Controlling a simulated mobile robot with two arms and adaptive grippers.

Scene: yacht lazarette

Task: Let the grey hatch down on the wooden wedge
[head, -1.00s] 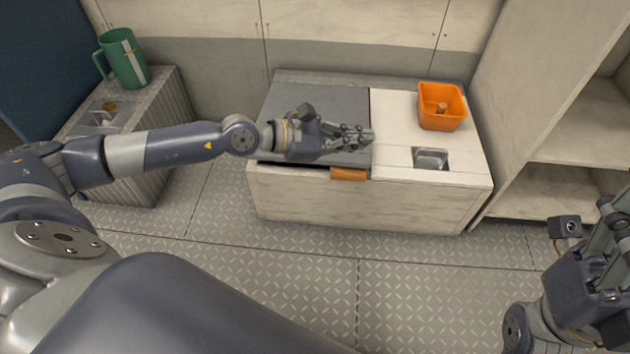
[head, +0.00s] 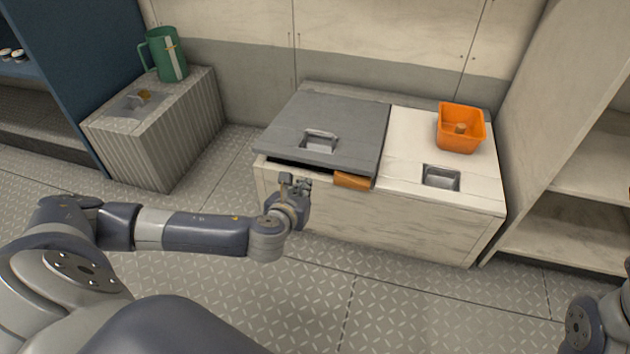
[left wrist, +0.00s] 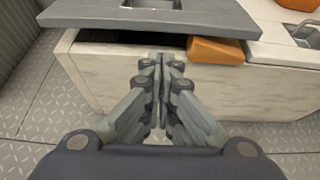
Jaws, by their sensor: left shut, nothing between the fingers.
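The grey hatch (head: 345,125) lies nearly flat over the left half of the white locker, its front edge raised with a dark gap beneath. The orange-brown wooden wedge (head: 352,180) sits under the hatch's front right corner and sticks out over the locker's front. In the left wrist view the wedge (left wrist: 215,51) shows under the hatch (left wrist: 150,18), seemingly touching its underside. My left gripper (head: 297,185) is shut and empty, in front of the locker and below the hatch edge; its fingers (left wrist: 164,62) point toward the gap. My right gripper is out of view; only part of its arm shows.
An orange bin (head: 461,128) with a small item inside stands on the locker's white right lid (head: 405,150), behind a recessed handle. A green jug (head: 168,56) stands on a ribbed box (head: 170,135) at left. The tread-plate floor in front is clear.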

